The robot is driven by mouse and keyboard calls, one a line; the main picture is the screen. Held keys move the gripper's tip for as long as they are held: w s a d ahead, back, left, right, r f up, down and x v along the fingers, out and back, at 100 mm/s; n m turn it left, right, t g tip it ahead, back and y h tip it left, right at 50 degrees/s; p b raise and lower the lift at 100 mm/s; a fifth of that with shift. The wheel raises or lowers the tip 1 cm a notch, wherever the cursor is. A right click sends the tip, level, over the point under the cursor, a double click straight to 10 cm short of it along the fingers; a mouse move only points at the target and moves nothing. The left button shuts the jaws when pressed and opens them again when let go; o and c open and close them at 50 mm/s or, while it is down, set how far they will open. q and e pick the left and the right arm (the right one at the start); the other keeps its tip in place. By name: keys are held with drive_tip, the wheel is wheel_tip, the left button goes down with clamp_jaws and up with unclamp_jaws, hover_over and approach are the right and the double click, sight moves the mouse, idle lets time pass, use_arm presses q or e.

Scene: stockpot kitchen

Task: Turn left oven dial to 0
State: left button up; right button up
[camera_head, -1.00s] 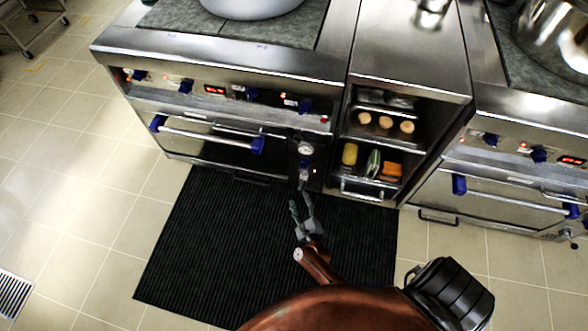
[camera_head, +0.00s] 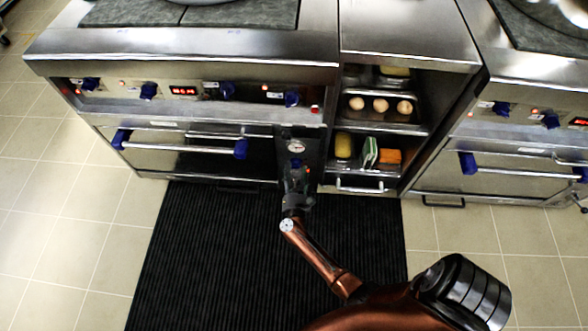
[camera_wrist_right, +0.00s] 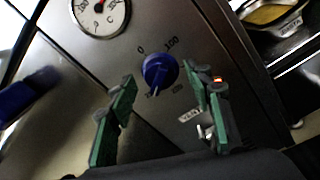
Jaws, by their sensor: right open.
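The left oven's blue dial (camera_wrist_right: 160,72) is on the steel panel in the right wrist view, below a round thermometer gauge (camera_wrist_right: 100,12). The 0 mark is at its upper left, 100 at upper right, and its pointer end points down and slightly left, away from 0. In the head view the dial (camera_head: 296,162) is just beyond my right gripper (camera_head: 297,183). My right gripper's green-padded fingers (camera_wrist_right: 160,115) are open, one on each side below the dial, and appear apart from it. My left gripper is not in view.
The left oven door's handle (camera_head: 180,148) with blue ends is left of the dial. A shelf unit with eggs (camera_head: 380,105) and food blocks is to its right. A second oven (camera_head: 515,170) stands further right. A black mat (camera_head: 220,240) covers the floor in front.

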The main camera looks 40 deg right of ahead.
drive_tip(key=shift+w+d, duration=0.3)
drive_tip(key=shift+c, duration=0.3)
drive_tip(key=c, duration=1.1)
